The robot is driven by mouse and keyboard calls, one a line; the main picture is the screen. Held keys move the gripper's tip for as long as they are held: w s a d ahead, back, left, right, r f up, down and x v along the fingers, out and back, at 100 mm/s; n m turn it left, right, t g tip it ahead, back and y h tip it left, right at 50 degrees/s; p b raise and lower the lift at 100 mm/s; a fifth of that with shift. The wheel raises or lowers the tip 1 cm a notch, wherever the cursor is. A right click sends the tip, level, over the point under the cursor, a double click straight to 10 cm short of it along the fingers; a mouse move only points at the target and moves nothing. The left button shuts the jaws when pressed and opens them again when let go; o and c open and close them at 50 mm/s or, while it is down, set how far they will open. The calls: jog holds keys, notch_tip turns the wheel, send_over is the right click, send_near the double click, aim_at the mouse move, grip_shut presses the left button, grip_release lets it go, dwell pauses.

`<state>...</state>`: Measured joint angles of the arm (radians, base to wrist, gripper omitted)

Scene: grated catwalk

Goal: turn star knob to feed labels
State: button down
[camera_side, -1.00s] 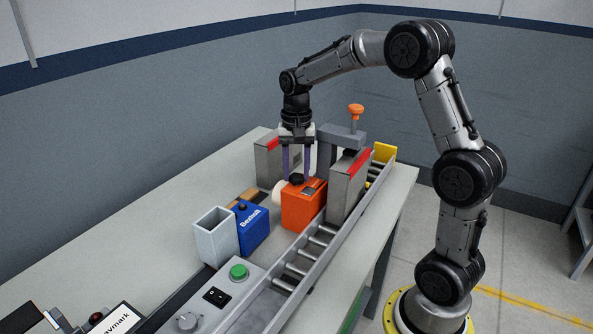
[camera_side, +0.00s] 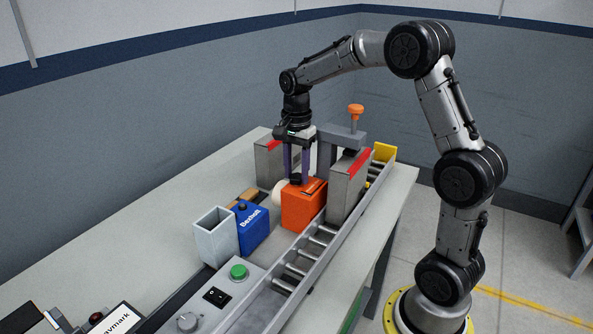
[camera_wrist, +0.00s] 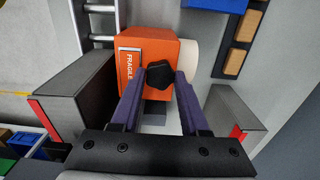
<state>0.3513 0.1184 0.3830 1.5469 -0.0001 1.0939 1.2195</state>
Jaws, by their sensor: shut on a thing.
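The orange label unit (camera_side: 303,207) stands beside the roller conveyor, with a white roll (camera_side: 278,194) at its left side. Its black star knob (camera_wrist: 160,75) is on top, next to a "FRAGILE" label (camera_wrist: 130,67). My gripper (camera_wrist: 160,77) points down with its two purple fingers closed on either side of the knob. In the side view my gripper (camera_side: 296,176) reaches the knob from above, and the fingers partly hide it.
Grey posts with red tops (camera_side: 347,187) (camera_side: 268,160) flank the fingers closely. An orange-knobbed bracket (camera_side: 355,112) stands behind. A blue box (camera_side: 252,226), a grey open bin (camera_side: 216,234) and a green button (camera_side: 238,271) are in front.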

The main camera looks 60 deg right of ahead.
aim_at(297, 176)
jog(key=shift+r, duration=0.1)
jog(key=shift+c, duration=2.1)
grip_release()
notch_tip(297, 176, up, 14)
